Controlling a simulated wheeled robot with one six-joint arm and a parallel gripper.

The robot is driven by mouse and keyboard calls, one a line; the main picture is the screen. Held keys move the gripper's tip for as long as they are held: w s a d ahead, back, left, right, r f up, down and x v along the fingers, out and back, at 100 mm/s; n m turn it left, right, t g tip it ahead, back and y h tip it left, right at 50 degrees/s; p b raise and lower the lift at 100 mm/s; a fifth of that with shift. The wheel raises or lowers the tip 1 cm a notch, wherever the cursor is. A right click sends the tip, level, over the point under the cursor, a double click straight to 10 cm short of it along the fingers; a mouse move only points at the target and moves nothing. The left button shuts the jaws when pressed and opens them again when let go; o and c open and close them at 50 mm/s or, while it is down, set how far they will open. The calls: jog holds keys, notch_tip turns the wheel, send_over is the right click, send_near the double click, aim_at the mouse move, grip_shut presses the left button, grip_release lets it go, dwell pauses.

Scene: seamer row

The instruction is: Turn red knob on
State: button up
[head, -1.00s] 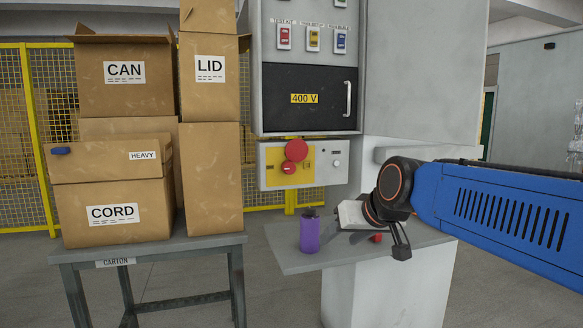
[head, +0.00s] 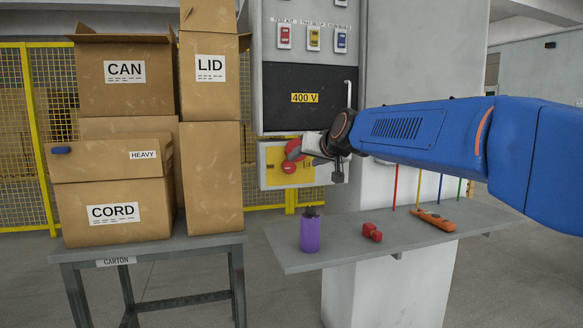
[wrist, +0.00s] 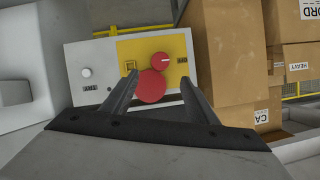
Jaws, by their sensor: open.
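The red knob (head: 289,168) sits on the yellow plate (head: 271,172) of the grey control box below the 400 V panel. In the wrist view the red knob (wrist: 160,61) shows a white pointer mark toward the right. A larger red round button (head: 293,147) sits just above it in the head view; the button also shows in the wrist view (wrist: 151,87). My gripper (head: 316,153) is in front of the box's right part in the head view. In the wrist view my gripper (wrist: 159,80) is open, its fingers framing the larger button, with the knob just beyond their tips. Contact cannot be told.
Cartons (head: 212,180) stack on a table at the left. A black 400 V door (head: 285,85) with a handle is above the box.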

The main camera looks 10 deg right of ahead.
aim_at(291, 166)
jog(key=x, duration=1.1)
jog(key=shift+w+f, duration=0.2)
jog(key=shift+w, duration=0.15)
jog(key=shift+c, duration=0.5)
jog(key=shift+a, duration=0.1)
grip_shut()
